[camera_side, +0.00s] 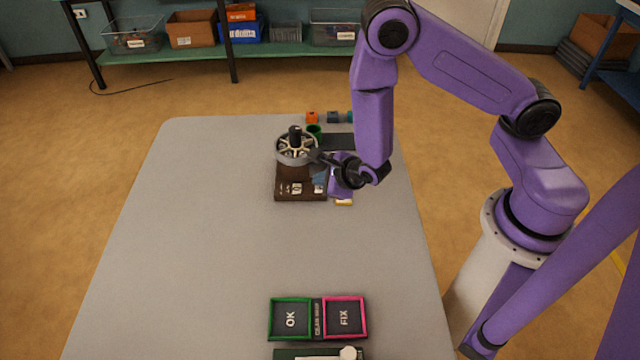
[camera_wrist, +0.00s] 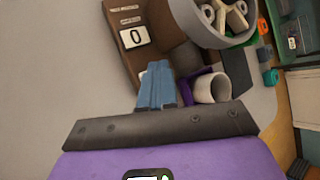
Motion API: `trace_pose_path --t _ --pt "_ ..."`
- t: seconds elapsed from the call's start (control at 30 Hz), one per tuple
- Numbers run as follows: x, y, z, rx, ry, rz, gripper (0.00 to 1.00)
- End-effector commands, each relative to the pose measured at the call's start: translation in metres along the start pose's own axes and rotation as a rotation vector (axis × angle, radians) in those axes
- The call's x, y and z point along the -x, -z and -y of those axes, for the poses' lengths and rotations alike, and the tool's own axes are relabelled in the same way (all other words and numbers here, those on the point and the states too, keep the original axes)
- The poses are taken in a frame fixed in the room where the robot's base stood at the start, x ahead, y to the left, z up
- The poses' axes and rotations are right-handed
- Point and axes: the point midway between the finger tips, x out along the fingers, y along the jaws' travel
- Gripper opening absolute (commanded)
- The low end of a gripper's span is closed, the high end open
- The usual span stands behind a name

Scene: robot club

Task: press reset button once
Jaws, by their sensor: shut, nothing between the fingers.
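A dark brown box (camera_side: 288,194) with a spoked grey wheel (camera_side: 284,157) stands on the far part of the grey table. In the wrist view the box (camera_wrist: 122,62) carries a small white display (camera_wrist: 135,38) reading "0", and the wheel rim (camera_wrist: 205,38) is at the upper right. My gripper (camera_side: 319,177) is over the right side of the box. In the wrist view its blue fingers (camera_wrist: 157,84) are together and empty, pointing at the box. I cannot pick out a reset button; it may be hidden by the fingers. Whether the fingertips touch the box is unclear.
A pale cylinder (camera_wrist: 212,88) lies beside the fingers in the wrist view. Small orange (camera_side: 312,117) and dark blocks and a green cup (camera_side: 314,131) stand behind the wheel. Green OK (camera_side: 271,320) and pink FIX (camera_side: 364,320) trays are at the front. The table's left and middle are clear.

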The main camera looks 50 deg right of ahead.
Motion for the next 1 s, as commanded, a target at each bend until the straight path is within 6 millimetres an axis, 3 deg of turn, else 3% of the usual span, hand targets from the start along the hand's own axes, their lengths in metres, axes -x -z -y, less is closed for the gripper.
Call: trace_pose_path --t 0.77,1.0 --pt "0.013 -0.009 0.009 0.000 0.000 -0.001 0.00" --pt "0.025 -0.018 0.019 -0.001 0.001 0.001 0.00"
